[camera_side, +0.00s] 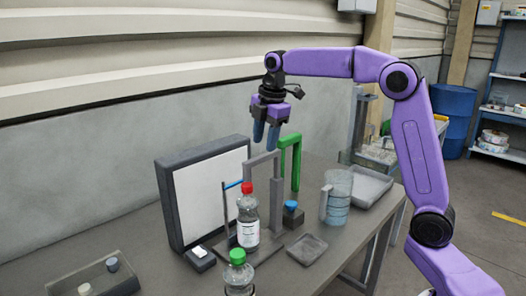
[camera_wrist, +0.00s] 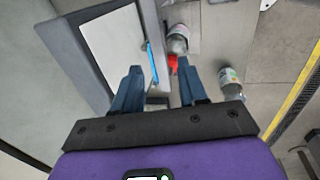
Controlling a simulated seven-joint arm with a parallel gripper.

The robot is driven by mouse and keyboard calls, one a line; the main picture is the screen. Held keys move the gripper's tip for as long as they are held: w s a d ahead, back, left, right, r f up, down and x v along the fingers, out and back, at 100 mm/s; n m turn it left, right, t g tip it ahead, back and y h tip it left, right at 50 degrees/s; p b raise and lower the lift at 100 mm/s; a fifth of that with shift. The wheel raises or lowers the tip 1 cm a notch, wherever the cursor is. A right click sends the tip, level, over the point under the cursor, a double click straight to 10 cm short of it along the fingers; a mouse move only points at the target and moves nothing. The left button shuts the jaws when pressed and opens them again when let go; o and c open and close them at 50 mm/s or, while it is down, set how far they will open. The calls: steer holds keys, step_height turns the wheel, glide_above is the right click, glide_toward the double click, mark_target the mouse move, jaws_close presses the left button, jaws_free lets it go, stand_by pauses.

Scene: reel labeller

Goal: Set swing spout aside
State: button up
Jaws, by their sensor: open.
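Two arched pieces stand near the middle of the table in the side view: a green one (camera_side: 295,142) and a grey one (camera_side: 276,196). I cannot tell which of them, if either, is the swing spout. My gripper (camera_side: 265,142) hangs pointing down above the grey arch, left of the green one. Its blue fingers are apart with nothing held between them. In the wrist view my gripper (camera_wrist: 158,72) has a thin blue bar (camera_wrist: 153,63) between its fingers in the picture, lower down. Neither arch is clear in the wrist view.
A red-capped bottle (camera_side: 248,232) and a green-capped bottle (camera_side: 238,278) stand in front. A framed white panel (camera_side: 212,190) stands at left. A clear jug (camera_side: 338,198), a shallow grey dish (camera_side: 307,250) and a grey tray (camera_side: 368,187) lie to the right.

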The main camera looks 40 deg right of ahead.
mark_target(263, 158)
steer(key=shift+w+f, duration=0.25)
steer(key=shift+f, duration=0.8)
steer(key=shift+w+f, duration=0.2)
steer(key=shift+f, duration=0.85)
jaws_close()
